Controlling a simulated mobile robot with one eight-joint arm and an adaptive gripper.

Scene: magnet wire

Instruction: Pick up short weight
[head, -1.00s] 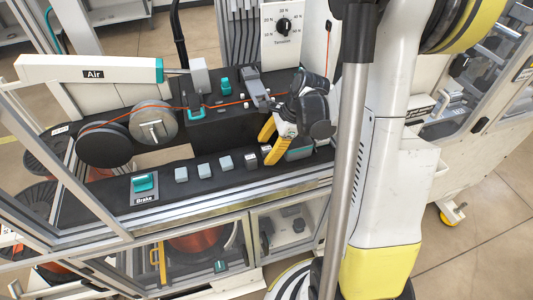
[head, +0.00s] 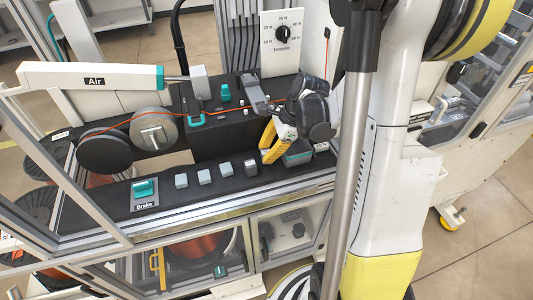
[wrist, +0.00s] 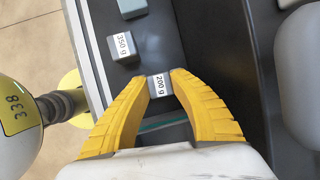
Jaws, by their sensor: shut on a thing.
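The short weight looks to be the small grey block labelled 200 g (wrist: 159,85) in the wrist view. My gripper (wrist: 159,88) has its two yellow ribbed fingers closed on opposite sides of this block. In the head view my gripper (head: 268,156) is low over the right end of the black front ledge. The block is hidden there behind the fingers. Whether the block is clear of the ledge cannot be told.
A block labelled 350 g (wrist: 122,46) stands close by, also seen in the head view (head: 250,168). More grey blocks (head: 205,177) line the ledge (head: 110,205) to the left. A teal brake switch (head: 145,189) is further left. An orange wire (head: 240,104) runs behind.

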